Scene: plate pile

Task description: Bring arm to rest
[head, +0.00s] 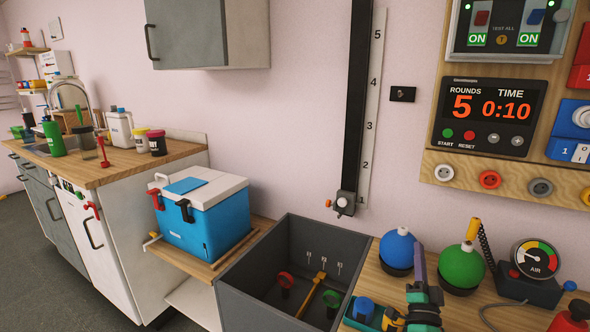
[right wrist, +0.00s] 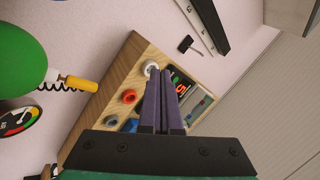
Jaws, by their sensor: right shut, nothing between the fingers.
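My right gripper (head: 419,250) shows at the bottom right of the head view, with purple fingers on a teal and dark arm. It points up over the wooden bench, between a blue ball (head: 397,250) and a green ball (head: 460,266). In the right wrist view its two purple fingers (right wrist: 160,78) lie together, shut with nothing between them. My left gripper is in neither view.
A grey open bin (head: 243,290) with tools stands left of my right arm, beside a blue cooler (head: 205,212). An air gauge (head: 536,259) stands right of the green ball. A wooden panel (head: 437,168) with a timer display (head: 487,115) is on the wall behind.

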